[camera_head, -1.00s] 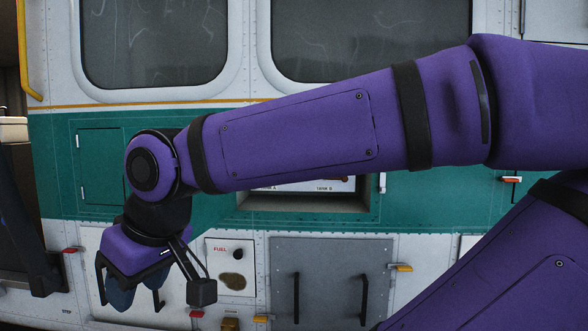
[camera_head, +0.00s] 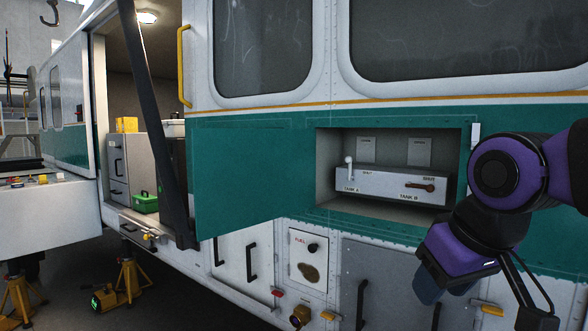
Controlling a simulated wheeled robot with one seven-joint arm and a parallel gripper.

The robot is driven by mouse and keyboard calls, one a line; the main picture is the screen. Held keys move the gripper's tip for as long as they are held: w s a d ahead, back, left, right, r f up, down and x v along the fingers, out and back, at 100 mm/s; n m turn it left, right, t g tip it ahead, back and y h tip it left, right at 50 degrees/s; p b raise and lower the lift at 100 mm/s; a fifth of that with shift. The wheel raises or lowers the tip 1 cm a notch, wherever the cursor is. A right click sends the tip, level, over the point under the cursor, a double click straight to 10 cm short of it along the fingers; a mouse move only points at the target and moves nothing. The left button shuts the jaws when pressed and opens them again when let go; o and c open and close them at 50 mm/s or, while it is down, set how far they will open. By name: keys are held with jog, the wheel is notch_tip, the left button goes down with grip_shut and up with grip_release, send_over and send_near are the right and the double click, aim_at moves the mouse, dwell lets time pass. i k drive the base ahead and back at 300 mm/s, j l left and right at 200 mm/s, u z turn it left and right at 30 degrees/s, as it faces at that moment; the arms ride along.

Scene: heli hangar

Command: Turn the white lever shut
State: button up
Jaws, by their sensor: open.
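The white lever (camera_head: 348,168) stands upright on the left side of a grey valve box (camera_head: 388,184), above the label TANK A. A small SHUT label sits to its right. A brown-red lever (camera_head: 420,186) lies about level above the label TANK B. My gripper (camera_head: 452,290) hangs below and right of the recess, pointing down, open and empty, apart from both levers.
A teal hatch door (camera_head: 250,185) stands open left of the recess. A fuel panel (camera_head: 308,260) and grey doors with handles (camera_head: 362,300) are below. An open doorway with a green case (camera_head: 145,203) and yellow jacks (camera_head: 130,280) are at left.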

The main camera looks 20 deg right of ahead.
aim_at(348, 159)
jog(key=l+z, duration=0.2)
jog(key=z, duration=0.2)
jog(key=i+j+z, duration=0.25)
jog(key=i+j, duration=0.2)
jog(key=j, duration=0.2)
jog(key=u, duration=0.05)
